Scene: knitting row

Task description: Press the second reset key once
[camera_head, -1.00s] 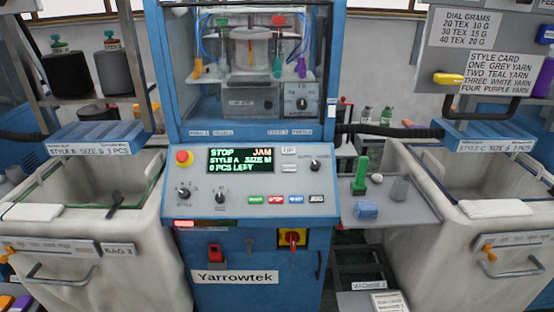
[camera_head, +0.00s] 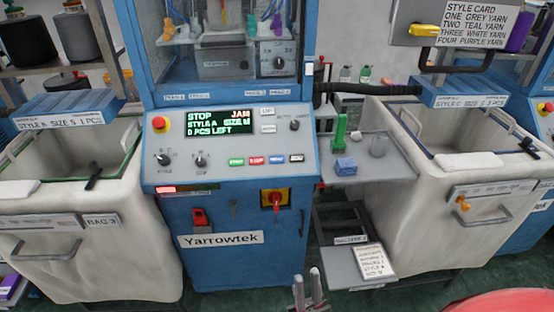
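The control panel of the blue Yarrowtek machine (camera_head: 208,215) has a row of small keys: green (camera_head: 230,161), red (camera_head: 253,160), blue (camera_head: 275,159) and black (camera_head: 297,158). Their lettering is too small to read, so I cannot tell which is the second reset key. The display (camera_head: 220,122) reads STOP, JAM, style A, size M, 0 pcs left. My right gripper (camera_head: 307,279) shows only its fingertips at the bottom edge, well below the panel. They stand apart with nothing seen between them. My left gripper is out of view.
A red emergency button (camera_head: 158,122) and dark knobs (camera_head: 163,159) are on the panel. A grey side shelf (camera_head: 385,166) holds a green-handled tool (camera_head: 341,130) and a blue block (camera_head: 345,166). Fabric bins (camera_head: 85,255) flank the machine. A red rounded surface (camera_head: 500,303) shows at bottom right.

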